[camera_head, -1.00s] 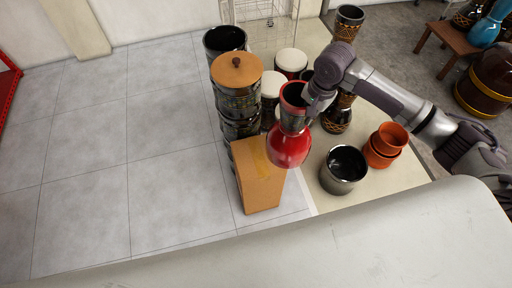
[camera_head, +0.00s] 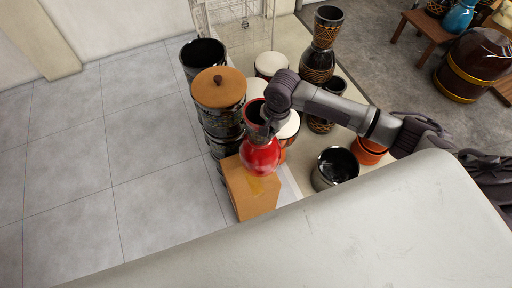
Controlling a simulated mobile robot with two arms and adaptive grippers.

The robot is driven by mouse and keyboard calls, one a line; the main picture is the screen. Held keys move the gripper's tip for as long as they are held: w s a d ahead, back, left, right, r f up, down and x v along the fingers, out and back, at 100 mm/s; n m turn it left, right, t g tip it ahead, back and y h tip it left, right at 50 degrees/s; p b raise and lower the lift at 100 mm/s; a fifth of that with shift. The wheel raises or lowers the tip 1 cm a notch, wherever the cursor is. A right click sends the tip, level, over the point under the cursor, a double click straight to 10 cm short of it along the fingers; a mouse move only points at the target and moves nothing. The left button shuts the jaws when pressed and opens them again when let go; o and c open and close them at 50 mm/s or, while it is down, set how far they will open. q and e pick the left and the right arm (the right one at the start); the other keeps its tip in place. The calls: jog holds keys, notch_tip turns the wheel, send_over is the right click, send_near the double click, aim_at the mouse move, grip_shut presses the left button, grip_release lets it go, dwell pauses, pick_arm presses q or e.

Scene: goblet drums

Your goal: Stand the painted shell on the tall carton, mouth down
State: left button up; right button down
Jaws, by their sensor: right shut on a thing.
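The painted shell (camera_head: 262,160) is a glossy red goblet shape. Its rounder, wider part points down and a dark open end faces up. My right gripper (camera_head: 270,122) is shut on its upper, narrower part; the fingertips are partly hidden. The shell appears over the carton's back right part, nearly upright. I cannot tell whether it touches the carton top. My left gripper is not in view.
A stack of dark drums with an orange wooden lid (camera_head: 219,88) stands right behind the carton. White-topped drums (camera_head: 271,64) stand behind the shell. A black pot (camera_head: 336,167) and orange pots (camera_head: 368,152) are to the right. The tiled floor at left is clear.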

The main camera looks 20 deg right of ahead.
send_over(256, 152)
notch_tip(256, 152, down, 2)
jog(key=shift+s+f, duration=0.1)
jog(key=shift+f, duration=2.2)
jog(key=shift+f, duration=0.15)
jog(key=c, duration=1.3)
grip_release()
jog(key=shift+s, duration=0.15)
jog(key=r, duration=0.4)
jog(key=s+r, duration=0.1)
jog(key=r, duration=0.7)
jog(key=shift+s+d, duration=0.2)
jog(key=shift+d, duration=0.1)
